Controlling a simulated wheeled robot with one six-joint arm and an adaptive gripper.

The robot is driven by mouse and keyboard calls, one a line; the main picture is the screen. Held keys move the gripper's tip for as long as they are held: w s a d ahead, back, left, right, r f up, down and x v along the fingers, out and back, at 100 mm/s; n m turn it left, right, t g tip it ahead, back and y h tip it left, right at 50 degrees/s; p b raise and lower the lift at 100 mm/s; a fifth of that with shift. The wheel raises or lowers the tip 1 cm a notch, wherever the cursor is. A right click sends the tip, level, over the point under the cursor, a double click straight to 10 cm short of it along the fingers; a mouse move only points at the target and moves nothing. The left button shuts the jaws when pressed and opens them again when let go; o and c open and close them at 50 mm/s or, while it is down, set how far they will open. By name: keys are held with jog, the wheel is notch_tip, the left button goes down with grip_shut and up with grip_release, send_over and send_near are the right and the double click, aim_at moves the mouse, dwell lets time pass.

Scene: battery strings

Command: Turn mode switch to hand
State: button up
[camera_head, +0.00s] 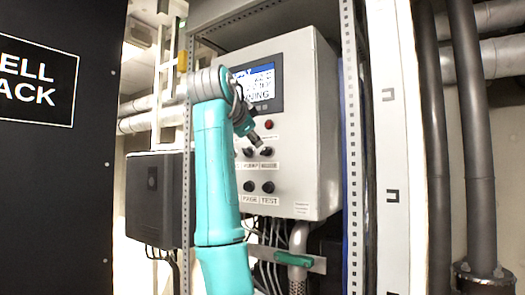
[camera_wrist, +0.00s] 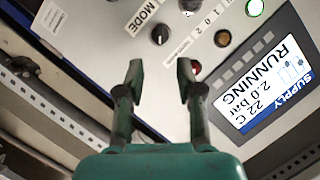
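The mode switch is a small round black knob (camera_wrist: 160,34) beside a white MODE label (camera_wrist: 143,16) in the wrist view. It sits on the light control panel just beyond my fingertips in that picture. In the head view the knob (camera_head: 267,151) is in the right column of the upper row, close to my gripper (camera_head: 259,146). My gripper (camera_wrist: 160,67) is open and empty, with its two fingers apart and pointing towards the panel. The fingers appear clear of the knob. Which position the knob points to is too small to tell.
Another black knob (camera_wrist: 222,38), a red button (camera_wrist: 195,68) and a lit green lamp (camera_wrist: 255,8) are nearby. The display (camera_wrist: 265,85) reads SUPPLY RUNNING. Lower knobs marked PAGE (camera_head: 249,186) and TEST (camera_head: 268,186) sit below. A perforated rack post (camera_head: 352,150) stands right of the panel.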

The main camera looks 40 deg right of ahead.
aim_at(263, 151)
jog(key=x, duration=1)
jog(key=shift+w, duration=0.15)
grip_shut()
